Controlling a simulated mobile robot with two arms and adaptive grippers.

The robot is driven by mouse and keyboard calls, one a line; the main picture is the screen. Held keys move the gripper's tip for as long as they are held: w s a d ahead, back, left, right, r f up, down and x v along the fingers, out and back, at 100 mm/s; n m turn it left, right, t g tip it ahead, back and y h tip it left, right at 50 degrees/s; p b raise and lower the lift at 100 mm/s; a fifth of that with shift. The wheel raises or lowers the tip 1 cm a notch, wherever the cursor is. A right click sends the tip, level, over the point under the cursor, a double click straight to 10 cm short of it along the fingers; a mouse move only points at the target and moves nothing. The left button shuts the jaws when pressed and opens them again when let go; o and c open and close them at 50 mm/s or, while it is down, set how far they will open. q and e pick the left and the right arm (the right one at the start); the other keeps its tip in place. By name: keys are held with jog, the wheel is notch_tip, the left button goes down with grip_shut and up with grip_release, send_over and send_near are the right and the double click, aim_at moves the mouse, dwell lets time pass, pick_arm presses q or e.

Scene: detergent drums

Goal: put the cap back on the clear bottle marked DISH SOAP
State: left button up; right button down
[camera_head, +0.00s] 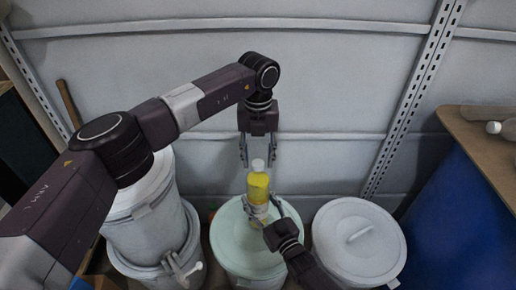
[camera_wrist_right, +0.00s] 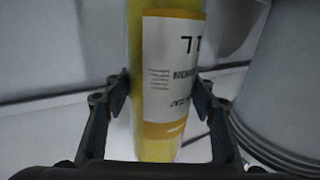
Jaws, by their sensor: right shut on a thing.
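A bottle (camera_head: 259,186) of yellow liquid stands upright over the pale green drum lid (camera_head: 226,255), with a whitish top piece (camera_head: 258,164); I cannot tell whether this is a cap or a bare neck. My right gripper (camera_head: 264,209) is shut on the bottle's lower part. In the right wrist view the bottle (camera_wrist_right: 139,60) sits between the fingers of this gripper (camera_wrist_right: 162,85); its label is cut off and I cannot read DISH SOAP on it. My left gripper (camera_head: 258,160) points down, open, its fingers on either side of the whitish top, apparently not touching it.
A white lidded drum (camera_head: 345,255) stands to the right, and stacked white drums (camera_head: 150,225) to the left. A blue drum (camera_head: 460,220) and a wooden board (camera_head: 470,140) are at far right. A small white object (camera_head: 493,127) lies on the board. A wall is behind.

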pick_arm(q)
jog(key=shift+f, duration=0.3)
jog(key=shift+c, duration=0.7)
grip_shut()
jog(key=m, duration=0.4)
jog(key=shift+m, duration=0.4)
jog(key=m, duration=0.6)
jog(key=shift+m, duration=0.4)
jog(key=shift+o, duration=1.4)
grip_release()
notch_tip(320, 180, up, 12)
